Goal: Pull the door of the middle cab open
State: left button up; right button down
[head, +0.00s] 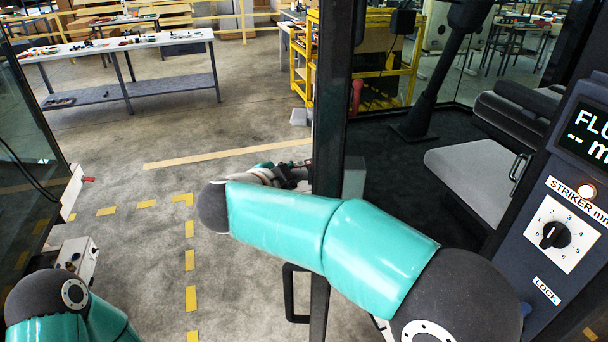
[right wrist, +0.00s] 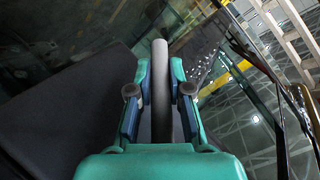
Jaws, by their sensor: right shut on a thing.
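My right gripper (right wrist: 160,85) is shut around a dark grey bar (right wrist: 162,58), which runs lengthwise between its two fingers in the right wrist view. In the head view my right arm reaches left across a dark upright post (head: 333,90), and the right gripper (head: 295,176) is small and partly hidden beside that post. A black loop handle (head: 289,292) shows low on the left side of the post. Whether the post is the door's edge or the cab's frame, I cannot tell. My left gripper is out of view; only part of the left arm shows.
A panel (head: 553,230) with a dial and display stands at the right. A grey seat (head: 475,165) is inside the cab. A glass pane (head: 25,150) and white fittings (head: 78,256) are at the left. Floor with yellow dashes (head: 190,260) is clear between. A long table (head: 120,45) stands behind.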

jog(key=shift+s+d+f, duration=0.1)
jog(key=shift+d+f, duration=0.05)
jog(key=shift+d, duration=0.45)
jog(key=c, duration=1.4)
grip_release()
jog(key=shift+d, duration=0.1)
jog(key=shift+o, duration=1.4)
jog(key=shift+a, duration=0.25)
jog(key=shift+d, duration=0.1)
jog(key=v, duration=1.2)
